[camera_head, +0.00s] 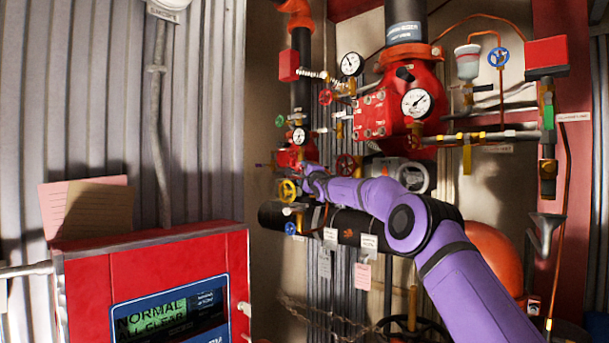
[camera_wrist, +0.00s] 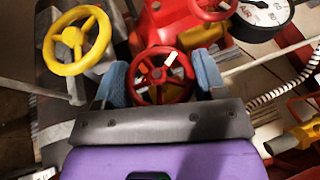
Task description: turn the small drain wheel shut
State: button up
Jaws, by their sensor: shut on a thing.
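A small red handwheel (camera_wrist: 162,84) with spokes and a white mark sits between the blue finger pads of my gripper (camera_wrist: 162,76) in the wrist view. The pads close on its rim from both sides. No label tells in these frames whether this is the drain wheel. In the head view my gripper (camera_head: 308,178) is at the pipework, and the wheel it holds is mostly hidden there. A yellow handwheel (camera_head: 288,190) is just left of my gripper; it also shows in the wrist view (camera_wrist: 77,40), apart from the left finger.
A blue wheel (camera_head: 290,228) is below the yellow one. Another red wheel (camera_head: 346,165) and a large red valve body (camera_head: 375,115) with gauges are to the right. Tags hang from the black pipe (camera_head: 325,222). A red panel (camera_head: 150,275) stands front left.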

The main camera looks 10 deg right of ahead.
jog(key=shift+a+f+m+t, duration=0.1)
jog(key=shift+f+m+t, duration=0.15)
jog(key=shift+m+t, duration=0.8)
jog(key=shift+r+m+t+h, duration=0.1)
jog(key=shift+m+t+h, duration=0.5)
jog(key=shift+t, duration=0.55)
jog(key=o, duration=0.9)
jog(key=shift+n, duration=0.25)
jog(key=shift+s+d+f, duration=0.3)
jog(key=shift+s+f, duration=0.1)
jog(key=shift+s, duration=0.25)
jog(key=shift+v, duration=4.6)
